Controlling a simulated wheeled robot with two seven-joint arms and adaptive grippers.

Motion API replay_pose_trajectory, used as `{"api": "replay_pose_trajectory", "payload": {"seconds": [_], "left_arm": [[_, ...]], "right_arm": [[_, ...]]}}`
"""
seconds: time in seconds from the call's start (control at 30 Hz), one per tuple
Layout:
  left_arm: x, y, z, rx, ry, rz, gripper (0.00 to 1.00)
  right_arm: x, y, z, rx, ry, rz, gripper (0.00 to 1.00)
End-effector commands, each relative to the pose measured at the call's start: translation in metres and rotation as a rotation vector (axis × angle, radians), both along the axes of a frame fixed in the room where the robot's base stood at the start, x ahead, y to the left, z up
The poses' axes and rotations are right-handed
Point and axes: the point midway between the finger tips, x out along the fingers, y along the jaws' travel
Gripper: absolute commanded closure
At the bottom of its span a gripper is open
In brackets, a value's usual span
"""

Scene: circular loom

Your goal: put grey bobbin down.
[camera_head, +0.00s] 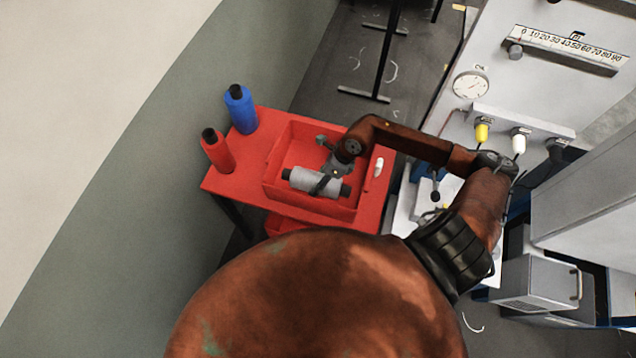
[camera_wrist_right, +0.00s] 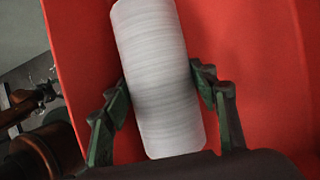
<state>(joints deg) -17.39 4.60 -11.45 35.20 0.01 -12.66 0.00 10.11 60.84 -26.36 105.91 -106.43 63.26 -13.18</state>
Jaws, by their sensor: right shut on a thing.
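The grey bobbin (camera_head: 314,181), a pale grey roll with dark ends, is at the red tray (camera_head: 273,172) on the red cart. My right gripper (camera_head: 328,183) is shut on the bobbin around its middle. In the right wrist view the bobbin (camera_wrist_right: 160,75) lies between the two dark green finger pads of my right gripper (camera_wrist_right: 162,108), with red tray surface behind it. I cannot tell whether the bobbin touches the tray floor. My left gripper is not in view.
A blue bobbin (camera_head: 241,110) and a red bobbin (camera_head: 218,152) stand upright on the red cart top (camera_head: 252,148), left of the tray. A small white object (camera_head: 379,167) is right of the tray. The loom's grey panel (camera_head: 500,90) with a dial stands at the right.

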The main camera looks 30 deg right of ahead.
Motion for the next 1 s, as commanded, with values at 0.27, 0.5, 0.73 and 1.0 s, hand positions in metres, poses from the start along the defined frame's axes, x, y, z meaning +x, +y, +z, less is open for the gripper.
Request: {"api": "replay_pose_trajectory", "payload": {"seconds": [0.27, 0.5, 0.73, 1.0], "left_arm": [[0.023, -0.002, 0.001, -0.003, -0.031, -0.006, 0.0], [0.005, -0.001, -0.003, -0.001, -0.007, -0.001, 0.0], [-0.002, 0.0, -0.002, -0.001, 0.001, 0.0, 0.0], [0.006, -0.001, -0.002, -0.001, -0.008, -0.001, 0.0]], "right_arm": [[0.002, 0.002, -0.021, 0.002, -0.002, 0.002, 0.85], [0.001, 0.001, -0.024, 0.002, -0.002, 0.002, 0.85], [0.001, 0.001, -0.024, 0.001, -0.001, 0.001, 0.31], [0.001, 0.001, -0.024, 0.001, -0.001, 0.001, 0.29]]}}
